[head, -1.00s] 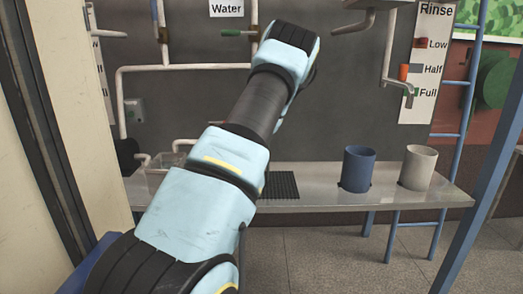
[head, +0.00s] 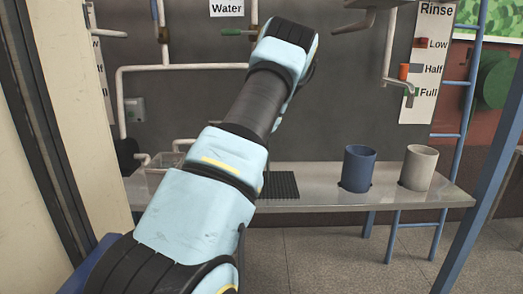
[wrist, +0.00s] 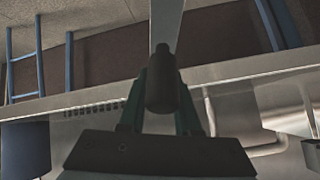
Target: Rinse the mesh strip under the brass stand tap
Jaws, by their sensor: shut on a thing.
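My gripper (wrist: 162,95) shows in the wrist view, its dark green fingers shut around a dark rounded grip. A pale, flat strip extends from this grip to the top edge; I take it for the mesh strip (wrist: 166,25), though no mesh texture can be made out. In the head view my arm hides the gripper and strip. A tap with a downturned spout (head: 408,92) and an orange handle (head: 403,72) is on the right, by the Rinse board (head: 430,60). It looks grey, so I cannot tell whether it is brass.
A metal bench (head: 320,192) runs across, bearing a blue cup (head: 358,168), a pale cup (head: 418,167) and a black ribbed mat (head: 281,185). White pipes (head: 180,67) and a Water sign (head: 227,8) are on the wall.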

